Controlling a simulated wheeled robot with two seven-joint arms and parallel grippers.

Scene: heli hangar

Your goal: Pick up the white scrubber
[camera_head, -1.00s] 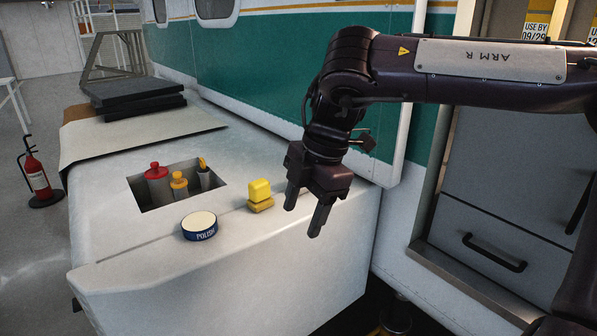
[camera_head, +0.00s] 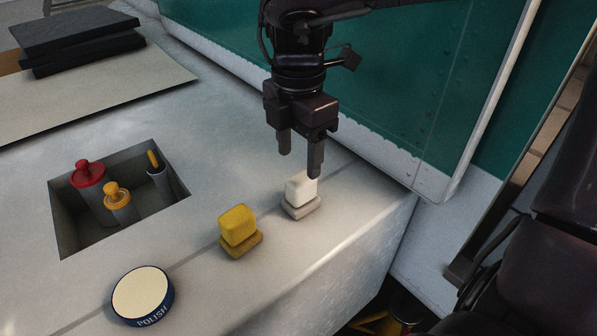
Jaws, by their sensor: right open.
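The white scrubber (camera_head: 300,193) stands upright on the pale work surface, near its right edge. It has a white block on top of a paler grey-beige base. My right gripper (camera_head: 300,163) points down just above it, open, with its two fingers apart and nothing between them. The fingertips appear slightly above the scrubber's top; I cannot tell the exact gap. My left gripper is not in view.
A yellow scrubber (camera_head: 238,229) stands left of the white one, and a polish tin (camera_head: 142,295) is farther left. A recess (camera_head: 66,222) holds red and yellow bottles and a small cup. Dark pads (camera_head: 77,36) lie behind. A green-white wall (camera_head: 400,95) rises close behind my gripper.

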